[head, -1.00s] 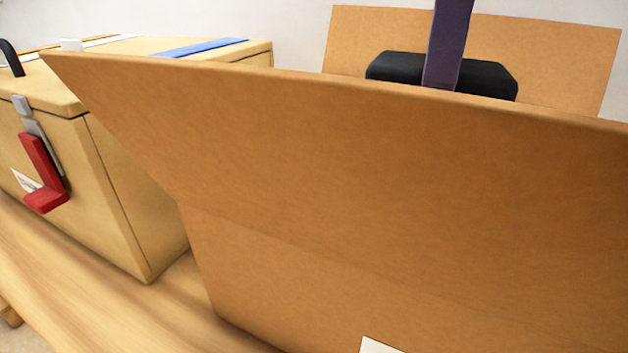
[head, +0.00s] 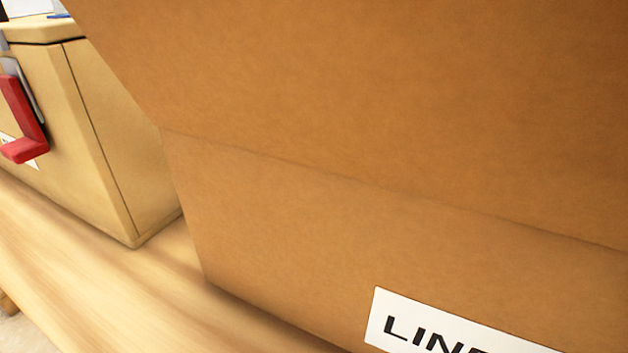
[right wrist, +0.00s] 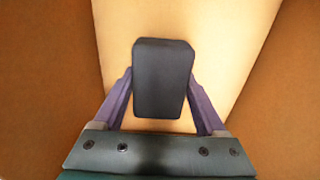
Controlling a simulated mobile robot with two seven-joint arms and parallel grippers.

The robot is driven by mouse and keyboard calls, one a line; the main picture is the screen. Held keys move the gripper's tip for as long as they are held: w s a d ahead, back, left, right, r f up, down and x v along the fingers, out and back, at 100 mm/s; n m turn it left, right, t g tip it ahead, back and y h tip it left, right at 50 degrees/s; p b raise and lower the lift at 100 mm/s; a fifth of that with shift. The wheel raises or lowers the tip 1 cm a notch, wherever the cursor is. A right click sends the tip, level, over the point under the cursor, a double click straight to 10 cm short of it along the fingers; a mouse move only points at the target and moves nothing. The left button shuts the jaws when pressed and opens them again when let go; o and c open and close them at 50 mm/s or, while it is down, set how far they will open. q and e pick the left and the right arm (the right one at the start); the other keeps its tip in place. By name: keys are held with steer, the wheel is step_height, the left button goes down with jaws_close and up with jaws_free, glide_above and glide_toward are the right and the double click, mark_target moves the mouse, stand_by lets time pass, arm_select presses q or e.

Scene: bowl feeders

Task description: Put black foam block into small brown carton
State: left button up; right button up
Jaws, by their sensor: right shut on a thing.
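The black foam block (right wrist: 163,78) is between the two purple fingers of my right gripper (right wrist: 163,92) in the right wrist view, and the gripper is shut on it. Brown carton walls or flaps (right wrist: 45,60) slope on both sides of the block, with a paler surface beyond it. I cannot tell how high the block is above that surface. In the head view the brown carton (head: 300,230) fills most of the picture and hides the block and my right gripper. My left gripper is in neither view.
A pale wooden box (head: 110,130) with a red latch handle (head: 25,120) stands left of the carton. Both are on a wooden table (head: 100,270). A strip of bare table shows at the lower left. A white label (head: 450,330) is on the carton's front.

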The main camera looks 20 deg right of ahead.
steer(key=shift+f, duration=1.75)
steer(key=shift+f+b, duration=0.1)
steer(key=shift+b, duration=0.25)
steer(key=o, duration=0.9)
steer(key=shift+f, duration=0.1)
steer(key=shift+c, duration=0.2)
steer(key=o, duration=0.4)
steer(key=shift+r, duration=0.55)
step_height(320, 180, up, 11)
steer(key=shift+r+p, duration=0.2)
steer(key=shift+p, duration=1.05)
